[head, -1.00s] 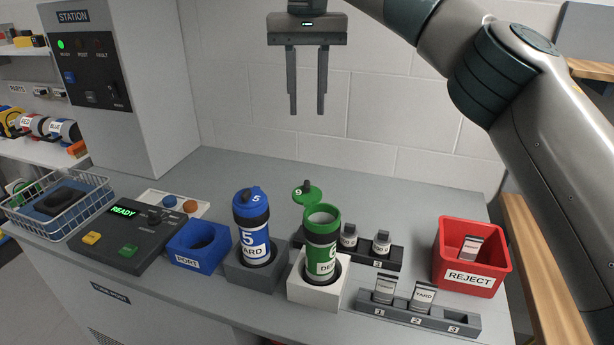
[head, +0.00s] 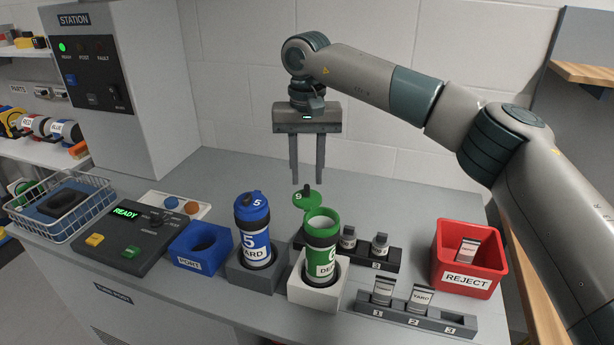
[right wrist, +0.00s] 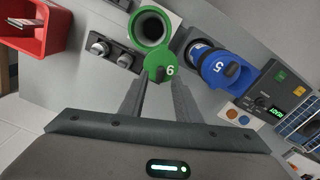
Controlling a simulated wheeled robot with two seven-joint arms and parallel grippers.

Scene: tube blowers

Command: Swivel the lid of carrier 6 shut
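Carrier 6 (head: 321,250) is a green tube with a white label, standing upright in a white square holder (head: 314,294). Its round green lid (head: 303,200) is swung out to the back left, leaving the mouth open. In the right wrist view the lid (right wrist: 158,66) lies beside the open mouth (right wrist: 150,28). My right gripper (head: 307,181) points down just above and behind the lid, its fingers parallel, apart and empty. In the wrist view the fingertips (right wrist: 159,85) appear near the lid's edge; contact cannot be told. My left gripper is not in view.
Blue carrier 5 (head: 253,240), lid on, stands close on the left. A dark rack (head: 385,262) with small cylinders is behind right, and a grey rack (head: 400,317) is in front right. The red reject bin (head: 468,280) is at right. A blue port block (head: 200,250) is further left.

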